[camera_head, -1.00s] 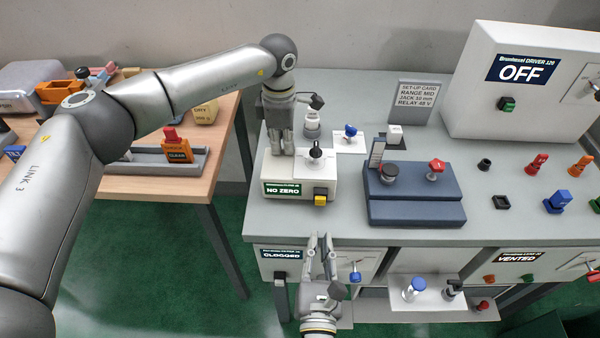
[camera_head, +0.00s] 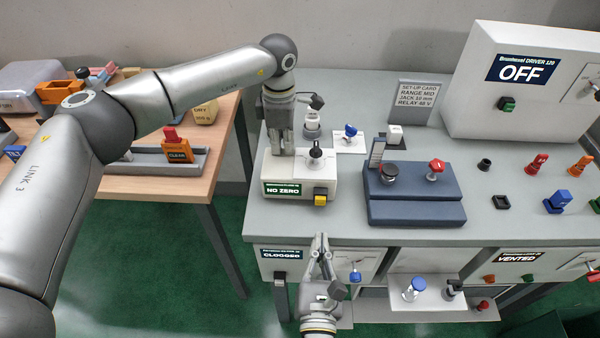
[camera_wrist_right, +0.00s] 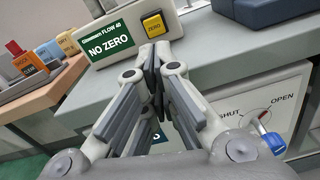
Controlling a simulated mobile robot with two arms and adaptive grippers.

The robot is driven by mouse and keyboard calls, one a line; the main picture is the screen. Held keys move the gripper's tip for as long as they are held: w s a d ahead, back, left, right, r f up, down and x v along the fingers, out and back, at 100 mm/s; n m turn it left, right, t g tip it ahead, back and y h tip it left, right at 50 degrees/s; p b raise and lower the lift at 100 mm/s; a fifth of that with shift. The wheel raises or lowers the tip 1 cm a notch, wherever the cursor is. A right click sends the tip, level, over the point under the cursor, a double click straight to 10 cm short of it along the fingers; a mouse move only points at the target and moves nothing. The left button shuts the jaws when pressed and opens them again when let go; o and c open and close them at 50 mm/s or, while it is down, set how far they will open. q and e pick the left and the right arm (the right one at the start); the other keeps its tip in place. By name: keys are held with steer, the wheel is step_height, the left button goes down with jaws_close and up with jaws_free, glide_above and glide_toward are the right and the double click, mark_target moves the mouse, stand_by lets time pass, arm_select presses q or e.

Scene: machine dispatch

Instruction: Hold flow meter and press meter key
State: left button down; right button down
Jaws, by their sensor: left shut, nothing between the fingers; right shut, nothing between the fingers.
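The flow meter (camera_head: 275,168) is a white box on the grey bench, with a green label reading NO ZERO. Its yellow ZERO key (camera_head: 320,197) is at the front right corner; the key also shows in the right wrist view (camera_wrist_right: 154,25). My left gripper (camera_head: 285,150) points down, shut, at the meter's top left; whether it touches the meter cannot be told. My right gripper (camera_head: 321,240) is shut and empty, in front of the bench edge, below and apart from the key. Its closed fingertips (camera_wrist_right: 153,50) appear just below the key in the wrist view.
A black-knobbed lever (camera_head: 316,153) stands on the meter. A blue fixture (camera_head: 415,190) with a red knob is to its right. Below the bench edge are a CLOGGED panel (camera_head: 320,262) with a blue-handled valve and a white shelf (camera_head: 430,294). A wooden table (camera_head: 190,178) is at left.

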mark_target(320, 201)
stand_by(0.5)
steer(key=s+r+n+g+y, duration=0.1)
steer(key=n+g+y, duration=0.1)
steer(key=n+y, duration=0.2)
steer(key=s+r+n+g+y, duration=0.1)
steer(key=n+y, duration=0.3)
steer(key=n, duration=0.6)
steer(key=s+r+n+g+y, duration=0.1)
steer(key=n+g+y, duration=0.1)
steer(key=n+y, duration=0.2)
steer(key=shift+s+a+n+g+y, duration=0.1)
steer(key=shift+s+n+g+y, duration=0.1)
steer(key=shift+n, duration=0.5)
steer(key=shift+s+n+g+y, duration=0.1)
steer(key=shift+s+n+g, duration=0.1)
steer(key=shift+n, duration=0.5)
steer(key=shift+w, duration=4.45)
steer(key=shift+w, duration=0.1)
steer(key=shift+w, duration=0.4)
